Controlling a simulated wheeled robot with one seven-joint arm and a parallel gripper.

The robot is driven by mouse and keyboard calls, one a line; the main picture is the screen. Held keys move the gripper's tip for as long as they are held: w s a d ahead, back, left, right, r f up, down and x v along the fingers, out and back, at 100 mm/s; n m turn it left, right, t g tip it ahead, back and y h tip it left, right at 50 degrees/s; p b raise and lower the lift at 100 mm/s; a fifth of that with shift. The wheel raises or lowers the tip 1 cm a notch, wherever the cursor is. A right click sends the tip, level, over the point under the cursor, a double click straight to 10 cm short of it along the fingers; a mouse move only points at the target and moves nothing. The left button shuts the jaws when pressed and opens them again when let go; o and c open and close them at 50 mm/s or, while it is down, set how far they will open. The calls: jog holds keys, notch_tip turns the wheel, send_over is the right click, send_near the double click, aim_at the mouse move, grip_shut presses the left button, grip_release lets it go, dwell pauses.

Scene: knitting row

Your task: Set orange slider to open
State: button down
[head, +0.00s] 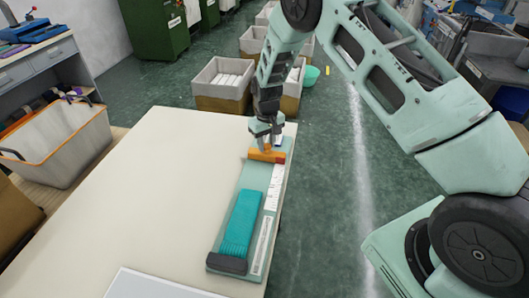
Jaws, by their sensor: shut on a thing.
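An orange slider (267,156) sits across the far end of a pale green slider board (258,178) on the table's right edge. My gripper (267,145) reaches down from above and is shut on the slider's raised part. White label strips run along the board's right side; their lettering is too small to read. A teal ribbed block (240,224) with a dark end piece (227,264) lies on the near part of the board, apart from the slider. My gripper hides part of the slider's top and the board's far end.
The cream table (150,190) is mostly bare left of the board. A white panel (155,285) lies at its near edge. A white bin (60,145) stands at left. Grey bins (222,85) and a green bowl (310,75) stand on the floor beyond.

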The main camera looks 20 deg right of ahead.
aim_at(267, 144)
jog(key=shift+w+d+r, duration=0.1)
jog(key=shift+w, duration=0.15)
jog(key=c, duration=1.1)
grip_release()
jog(key=shift+o, duration=0.2)
notch_tip(267, 144, up, 17)
jog(key=b, duration=0.4)
jog(key=shift+r, duration=0.15)
jog(key=shift+s, duration=0.1)
